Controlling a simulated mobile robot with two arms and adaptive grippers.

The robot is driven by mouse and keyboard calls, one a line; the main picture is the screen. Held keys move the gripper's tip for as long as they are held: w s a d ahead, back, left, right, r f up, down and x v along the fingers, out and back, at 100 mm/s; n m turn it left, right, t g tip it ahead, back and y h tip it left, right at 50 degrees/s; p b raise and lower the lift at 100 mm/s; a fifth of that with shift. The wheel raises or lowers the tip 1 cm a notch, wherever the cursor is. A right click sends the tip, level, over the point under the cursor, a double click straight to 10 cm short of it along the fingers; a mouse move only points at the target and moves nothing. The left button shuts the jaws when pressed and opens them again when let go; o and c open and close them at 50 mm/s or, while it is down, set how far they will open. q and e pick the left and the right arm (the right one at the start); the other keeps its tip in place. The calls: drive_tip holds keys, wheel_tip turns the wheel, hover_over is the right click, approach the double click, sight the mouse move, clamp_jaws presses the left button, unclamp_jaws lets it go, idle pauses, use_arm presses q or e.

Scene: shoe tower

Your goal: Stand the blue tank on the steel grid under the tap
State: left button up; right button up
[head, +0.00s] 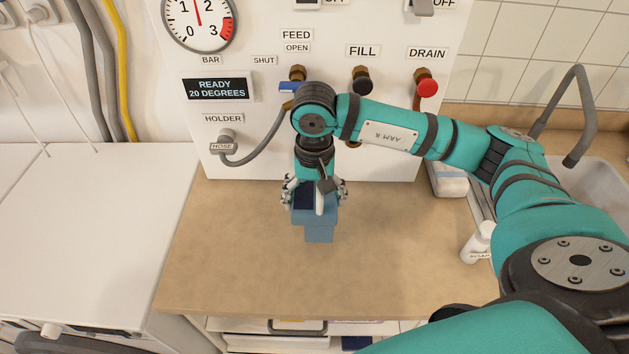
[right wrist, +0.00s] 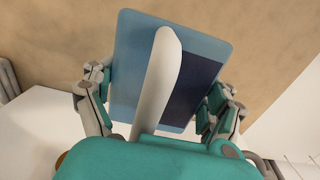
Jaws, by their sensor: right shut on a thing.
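The blue tank (head: 319,232) is over the middle of the wooden worktop, in front of the white panel. My right gripper (head: 316,192) is shut on it from above, with fingers at both sides. In the right wrist view the tank (right wrist: 215,48) shows a blue rim, a dark area and a pale bar across its middle, between my fingers (right wrist: 160,100). I cannot tell whether its base touches the worktop. A grey curved tap (head: 575,120) stands over the sink (head: 604,172) at the right. The steel grid cannot be made out; my right arm covers much of the sink.
The panel (head: 330,120) has a gauge, a display and FEED, FILL and DRAIN valves. A grey hose (head: 262,150) runs from its holder to behind my arm. The worktop's front and left are clear.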

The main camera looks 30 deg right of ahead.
sight(314, 183)
drive_tip(key=w, duration=0.1)
drive_tip(key=w+d, duration=0.1)
drive_tip(key=w+d+p, duration=0.1)
drive_tip(key=shift+w+f, duration=0.1)
drive_tip(key=shift+w, duration=0.2)
drive_tip(key=shift+w+d+f, duration=0.15)
drive_tip(key=shift+w+d, duration=0.05)
drive_tip(key=shift+w, duration=0.35)
drive_tip(key=shift+f+p, duration=0.3)
drive_tip(key=shift+p, duration=0.25)
wheel_tip(314, 183, down, 3)
drive_tip(key=shift+d+r+p, duration=0.1)
drive_tip(key=shift+p, duration=0.6)
drive_tip(key=shift+f+b, duration=0.25)
drive_tip(key=shift+b, duration=0.1)
drive_tip(key=o, duration=1.1)
drive_tip(key=shift+c, duration=0.2)
drive_tip(key=shift+o, duration=0.8)
use_arm(q)
drive_tip(key=w+r, duration=0.1)
drive_tip(key=r, duration=0.1)
drive_tip(key=w+d+r, duration=0.1)
drive_tip(key=shift+w+r, duration=0.3)
drive_tip(key=shift+r, duration=0.1)
drive_tip(key=shift+r, duration=0.1)
use_arm(e)
drive_tip(key=shift+r, duration=0.1)
